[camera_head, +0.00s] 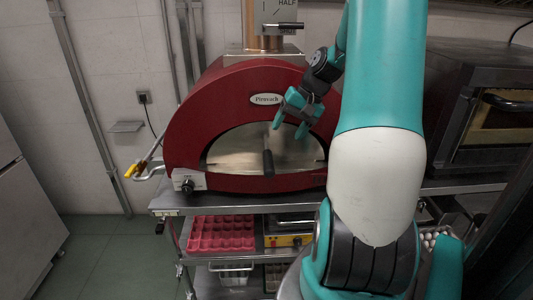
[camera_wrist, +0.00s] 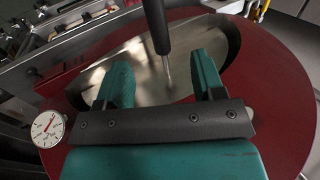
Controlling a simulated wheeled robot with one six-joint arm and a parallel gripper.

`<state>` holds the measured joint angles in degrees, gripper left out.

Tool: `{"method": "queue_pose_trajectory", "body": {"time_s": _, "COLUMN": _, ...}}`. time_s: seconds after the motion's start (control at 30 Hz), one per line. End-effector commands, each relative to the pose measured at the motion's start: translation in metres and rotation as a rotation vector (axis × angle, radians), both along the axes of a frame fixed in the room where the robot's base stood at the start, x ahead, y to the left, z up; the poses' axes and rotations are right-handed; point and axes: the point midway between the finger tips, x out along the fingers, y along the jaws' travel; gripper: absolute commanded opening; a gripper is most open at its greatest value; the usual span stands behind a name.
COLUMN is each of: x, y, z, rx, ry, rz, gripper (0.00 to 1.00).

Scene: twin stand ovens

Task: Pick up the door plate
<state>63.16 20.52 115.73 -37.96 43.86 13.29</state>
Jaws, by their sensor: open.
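The door plate (camera_head: 235,150) is a shiny metal half-round sheet in the mouth of the red oven (camera_head: 205,110). A dark upright handle (camera_head: 268,161) stands out from its middle. In the wrist view the plate (camera_wrist: 118,72) lies beyond my fingers, and the dark handle (camera_wrist: 156,25) comes in from the top, in line with the gap between them. My gripper (camera_head: 290,122) is open and empty, in front of the oven, above and right of the handle. In the wrist view my gripper's teal fingers (camera_wrist: 162,75) stand apart with nothing between their pads.
A round dial gauge (camera_wrist: 48,129) shows at the left in the wrist view. The oven stands on a metal shelf (camera_head: 240,202) with red trays (camera_head: 222,233) below. A yellow-tipped tool (camera_head: 132,169) sticks out left. A dark oven (camera_head: 480,100) stands right.

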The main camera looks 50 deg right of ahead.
Motion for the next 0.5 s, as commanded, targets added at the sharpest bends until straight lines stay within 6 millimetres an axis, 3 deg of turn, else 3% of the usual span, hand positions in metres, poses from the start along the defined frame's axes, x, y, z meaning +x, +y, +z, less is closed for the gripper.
{"method": "queue_pose_trajectory", "body": {"time_s": 0.3, "x": 0.023, "y": 0.021, "z": -0.058, "rx": 0.003, "ry": 0.003, "rz": 0.003, "gripper": 0.62}}
{"method": "queue_pose_trajectory", "body": {"time_s": 0.5, "x": 0.028, "y": 0.025, "z": -0.072, "rx": 0.000, "ry": 0.001, "rz": 0.004, "gripper": 0.62}}
